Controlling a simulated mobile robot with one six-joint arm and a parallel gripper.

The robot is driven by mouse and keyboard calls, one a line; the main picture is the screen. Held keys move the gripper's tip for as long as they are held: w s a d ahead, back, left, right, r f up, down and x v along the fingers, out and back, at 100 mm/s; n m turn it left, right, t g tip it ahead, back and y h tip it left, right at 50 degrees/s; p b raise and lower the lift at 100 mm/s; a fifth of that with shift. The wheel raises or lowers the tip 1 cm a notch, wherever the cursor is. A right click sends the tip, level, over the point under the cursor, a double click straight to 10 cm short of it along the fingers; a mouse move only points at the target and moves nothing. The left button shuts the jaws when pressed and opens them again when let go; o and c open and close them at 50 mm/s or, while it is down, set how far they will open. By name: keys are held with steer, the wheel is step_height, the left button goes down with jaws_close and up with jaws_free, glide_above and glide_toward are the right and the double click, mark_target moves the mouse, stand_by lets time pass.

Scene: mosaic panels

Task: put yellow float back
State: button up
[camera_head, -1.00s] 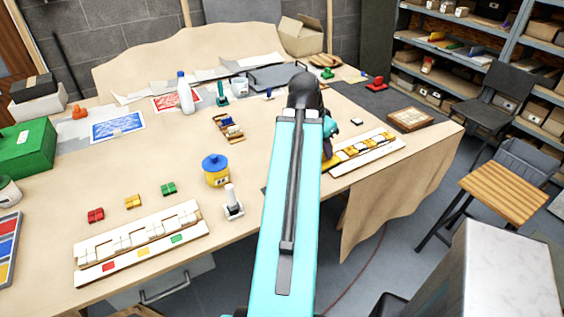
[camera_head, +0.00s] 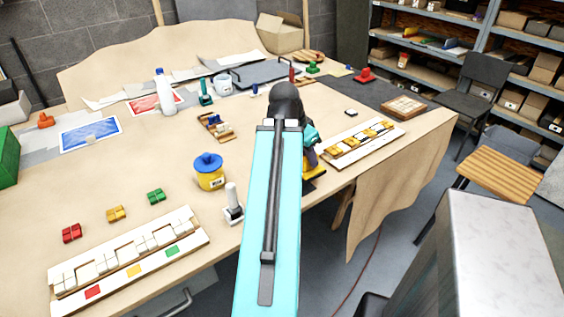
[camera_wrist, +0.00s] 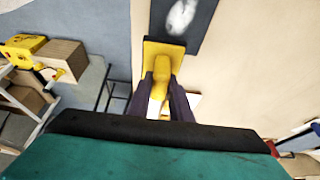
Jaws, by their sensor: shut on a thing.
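The yellow float (camera_wrist: 165,50) is held by its handle between the dark fingers of my gripper (camera_wrist: 163,88) in the wrist view. In the head view the float (camera_head: 316,172) shows beside my arm near the table's front edge, and my gripper (camera_head: 311,152) is mostly hidden by the arm. A dark mat (camera_wrist: 209,12) with a pale oval mark lies beyond the float in the wrist view. Part of a dark patch (camera_head: 312,188) shows just below the float in the head view. I cannot tell whether the float touches it.
A mosaic panel (camera_head: 336,158) with yellow tiles lies to the right. A blue-lidded yellow pot (camera_head: 209,176) and a white-handled stamp-like tool (camera_head: 232,200) stand left of my arm. Another panel (camera_head: 60,286) lies front left. A wooden stool (camera_head: 495,173) stands off the table.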

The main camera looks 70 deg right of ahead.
stand_by(0.3)
steer(key=shift+w+d, duration=0.3)
steer(key=shift+d, duration=0.05)
steer(key=w+d+f+p, duration=0.1)
steer(key=w+d+p, duration=0.2)
steer(key=w+d, duration=0.6)
steer(key=shift+w+d+f, duration=0.15)
steer(key=shift+w, duration=0.45)
steer(key=shift+w+d+f+p, duration=0.2)
steer(key=shift+f+p, duration=0.2)
steer(key=shift+f, duration=0.05)
steer(key=shift+w+d+f+p, duration=0.2)
steer(key=shift+f+p, duration=0.2)
steer(key=shift+f, duration=1)
steer(key=shift+f, duration=0.15)
steer(key=o, duration=0.9)
